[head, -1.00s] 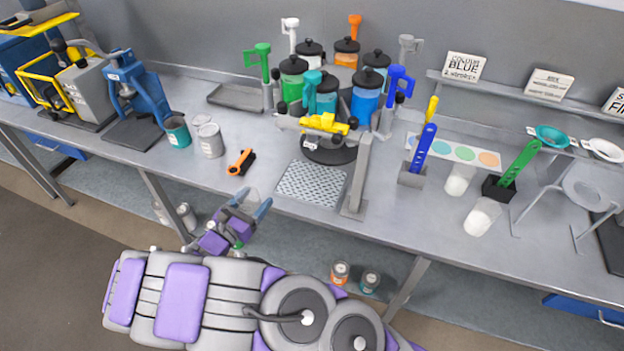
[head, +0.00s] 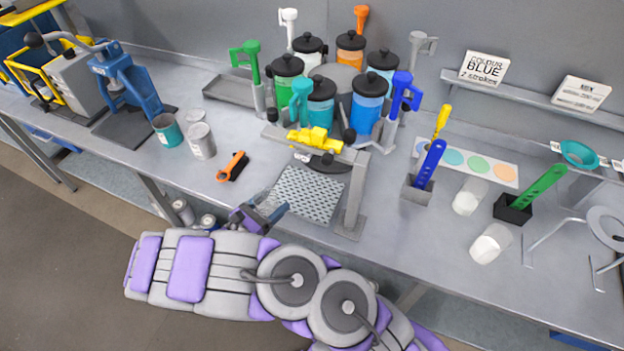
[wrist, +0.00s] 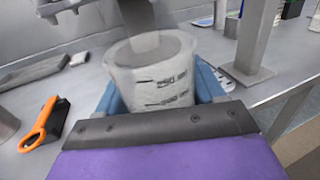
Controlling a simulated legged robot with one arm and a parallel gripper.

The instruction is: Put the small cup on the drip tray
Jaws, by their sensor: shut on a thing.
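The small cup (wrist: 150,82), clear with dark graduation marks, stands roughly upright between the blue fingers of my gripper (wrist: 162,92) in the wrist view. My gripper (head: 268,212) is shut on it. In the head view the gripper is at the bench's front edge, just front-left of the drip tray. The cup is hard to make out there. The drip tray (head: 306,193), a pale perforated plate, lies on the bench under the dispenser's yellow valve (head: 315,139).
A grey upright post (head: 354,195) stands right of the tray. Coloured canisters (head: 321,101) stand behind.

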